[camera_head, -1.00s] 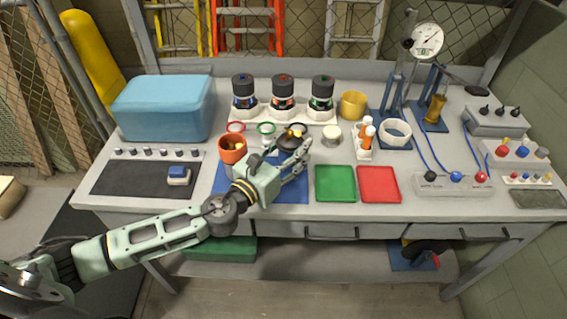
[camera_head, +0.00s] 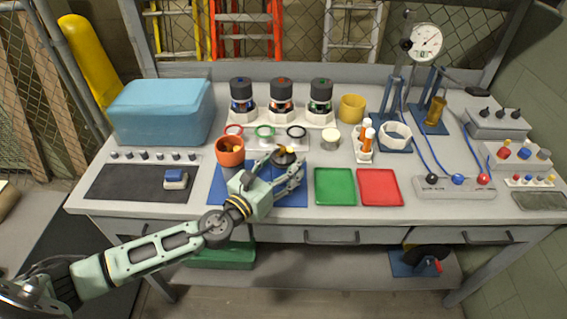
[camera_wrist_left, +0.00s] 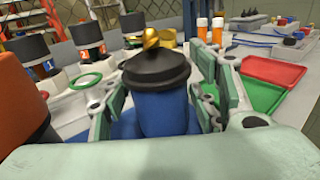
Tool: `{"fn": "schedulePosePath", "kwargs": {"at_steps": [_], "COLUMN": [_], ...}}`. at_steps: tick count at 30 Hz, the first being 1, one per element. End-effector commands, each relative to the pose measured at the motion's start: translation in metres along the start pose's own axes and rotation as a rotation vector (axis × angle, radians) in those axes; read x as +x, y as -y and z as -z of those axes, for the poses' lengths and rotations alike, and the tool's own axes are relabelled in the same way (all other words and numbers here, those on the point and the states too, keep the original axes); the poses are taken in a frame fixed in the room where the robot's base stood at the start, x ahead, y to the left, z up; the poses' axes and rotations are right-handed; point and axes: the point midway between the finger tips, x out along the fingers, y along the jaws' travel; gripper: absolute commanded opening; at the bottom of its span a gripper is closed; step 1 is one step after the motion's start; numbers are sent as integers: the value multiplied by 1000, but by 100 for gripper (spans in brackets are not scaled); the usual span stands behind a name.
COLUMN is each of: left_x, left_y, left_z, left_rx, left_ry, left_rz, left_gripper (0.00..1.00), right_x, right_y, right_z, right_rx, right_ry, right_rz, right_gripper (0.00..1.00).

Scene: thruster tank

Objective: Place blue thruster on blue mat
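The blue thruster (camera_wrist_left: 163,108) is an upright blue cylinder with a black collar and a gold top. In the head view its collar (camera_head: 287,160) shows above my left gripper's fingers, which hide its body. My left gripper (camera_head: 292,178) is low over the blue mat (camera_head: 217,194). In the wrist view its fingers stand on both sides of the thruster, with blue showing in gaps beside it, so they look open around it. The thruster appears to stand on the mat (camera_wrist_left: 121,130), though its bottom edge is hidden. My right gripper is not in view.
Green (camera_head: 335,187) and red (camera_head: 379,187) trays lie to the right. Behind are colored rings (camera_head: 265,132) and several black-topped units in a white rack (camera_head: 262,113).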

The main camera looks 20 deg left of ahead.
Motion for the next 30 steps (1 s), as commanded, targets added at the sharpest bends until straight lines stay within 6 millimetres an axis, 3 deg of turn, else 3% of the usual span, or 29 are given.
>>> {"fn": "schedulePosePath", "kwargs": {"at_steps": [3, 14, 30], "left_x": [0, 0, -94], "left_y": [0, 0, 1], "left_z": [0, -4, 2], "left_rx": [0, 0, 1], "left_ry": [0, 0, -4], "left_rz": [0, 0, 3], "left_gripper": [67, 67, 67], "right_x": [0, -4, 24], "right_y": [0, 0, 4], "right_z": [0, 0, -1], "right_rx": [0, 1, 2], "right_ry": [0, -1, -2], "right_rz": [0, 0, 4], "right_gripper": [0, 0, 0]}}
